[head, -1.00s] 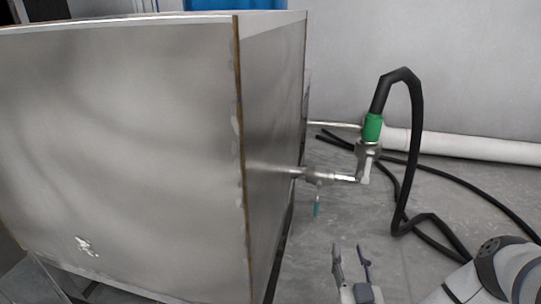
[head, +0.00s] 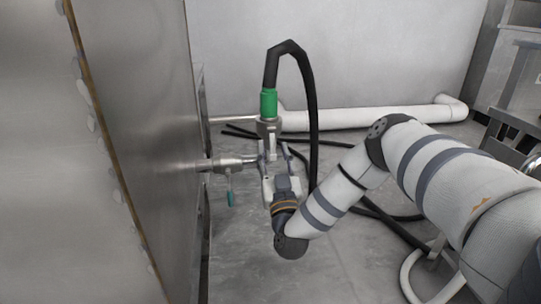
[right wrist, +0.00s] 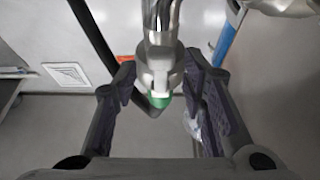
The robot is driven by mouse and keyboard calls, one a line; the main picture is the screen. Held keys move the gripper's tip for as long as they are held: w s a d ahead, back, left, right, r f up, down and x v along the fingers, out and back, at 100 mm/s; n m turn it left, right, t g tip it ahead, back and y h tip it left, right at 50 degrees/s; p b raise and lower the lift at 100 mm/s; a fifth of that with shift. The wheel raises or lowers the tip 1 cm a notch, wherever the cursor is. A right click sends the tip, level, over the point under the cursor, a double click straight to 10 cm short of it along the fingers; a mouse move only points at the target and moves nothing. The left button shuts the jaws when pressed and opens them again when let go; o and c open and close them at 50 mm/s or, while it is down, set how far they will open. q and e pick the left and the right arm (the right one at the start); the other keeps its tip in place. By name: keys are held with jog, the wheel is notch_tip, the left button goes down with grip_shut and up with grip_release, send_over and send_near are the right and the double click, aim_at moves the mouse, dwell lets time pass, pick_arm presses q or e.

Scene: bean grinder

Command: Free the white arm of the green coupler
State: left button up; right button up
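The green coupler (head: 268,103) sits upright on a metal fitting (head: 268,127) at the end of the tank's outlet pipe, with a black hose (head: 288,47) rising from its top. In the right wrist view the coupler (right wrist: 158,100) shows as a green patch. A small white piece (right wrist: 162,80), which looks like the white arm, lies against it. My right gripper (head: 274,156) is just below the fitting. It is open, with one finger on each side of the fitting in the right wrist view (right wrist: 160,75). I cannot tell whether they touch. My left gripper is out of view.
A metal tank (head: 150,90) stands on the left. A valve with a teal handle (head: 230,198) is on the outlet pipe, left of my right gripper. The hose loops down beside my arm. A white pipe (head: 360,118) runs along the wall.

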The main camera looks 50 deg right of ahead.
jog(key=shift+w+d+r, duration=0.3)
jog(key=shift+w+d, duration=0.05)
jog(key=shift+w, duration=0.1)
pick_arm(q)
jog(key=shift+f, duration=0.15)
pick_arm(e)
grip_shut()
